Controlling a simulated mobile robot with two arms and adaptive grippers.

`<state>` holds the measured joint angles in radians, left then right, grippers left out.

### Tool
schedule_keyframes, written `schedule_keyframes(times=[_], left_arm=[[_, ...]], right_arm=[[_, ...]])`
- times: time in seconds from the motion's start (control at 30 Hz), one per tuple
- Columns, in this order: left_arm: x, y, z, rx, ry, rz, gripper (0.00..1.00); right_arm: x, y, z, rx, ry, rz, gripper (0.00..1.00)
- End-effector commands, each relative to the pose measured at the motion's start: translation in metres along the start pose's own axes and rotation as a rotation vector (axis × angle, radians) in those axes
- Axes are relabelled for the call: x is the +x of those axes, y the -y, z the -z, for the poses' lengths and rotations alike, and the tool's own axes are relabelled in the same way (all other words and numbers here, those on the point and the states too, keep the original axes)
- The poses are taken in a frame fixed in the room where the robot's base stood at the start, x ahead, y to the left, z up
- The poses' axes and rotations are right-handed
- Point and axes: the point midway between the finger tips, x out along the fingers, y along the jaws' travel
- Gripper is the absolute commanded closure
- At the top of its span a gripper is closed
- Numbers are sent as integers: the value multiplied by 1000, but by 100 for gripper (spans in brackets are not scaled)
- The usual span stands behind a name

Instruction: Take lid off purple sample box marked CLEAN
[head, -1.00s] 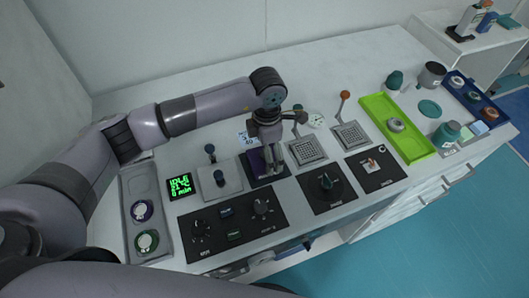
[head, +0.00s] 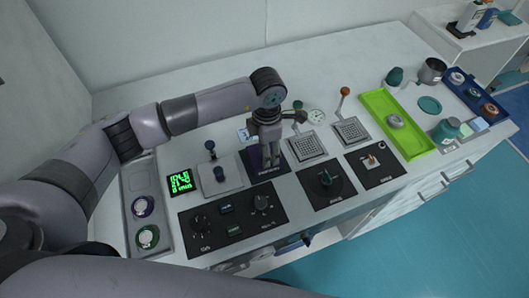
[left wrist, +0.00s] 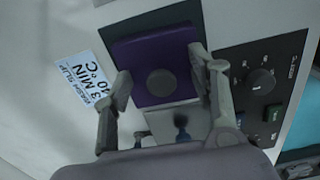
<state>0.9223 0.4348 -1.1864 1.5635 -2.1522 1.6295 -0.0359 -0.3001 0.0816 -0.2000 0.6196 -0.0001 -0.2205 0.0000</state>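The purple box (left wrist: 150,45) has a flat square purple lid with a round grey knob (left wrist: 161,82) in its middle. The lid looks seated, and no CLEAN marking can be read. My left gripper (left wrist: 160,72) is open, with one finger on each side of the lid and knob; I cannot tell if either touches. In the head view the left gripper (head: 269,162) points down over the purple box (head: 254,160) and hides much of it. My right gripper is not in view.
Black knob panels (head: 232,222) lie in front. A plate with a dark lever (head: 219,176) and a green-lit display (head: 180,182) stand left. Two grille units (head: 306,147) stand right, before a green tray (head: 412,145). A card reading 3 MIN and 40°C (left wrist: 83,78) lies beside the box.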

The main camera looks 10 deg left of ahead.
Motion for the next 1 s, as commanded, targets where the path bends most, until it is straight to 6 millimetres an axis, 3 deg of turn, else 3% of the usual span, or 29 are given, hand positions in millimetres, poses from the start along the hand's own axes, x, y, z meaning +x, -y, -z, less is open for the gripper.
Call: schedule_keyframes(times=[0.73,1.0], left_arm=[[2,0,1,-1,-4,1,99],[3,1,2,-1,-6,2,100]], right_arm=[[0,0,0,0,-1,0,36],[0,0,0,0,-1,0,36]])
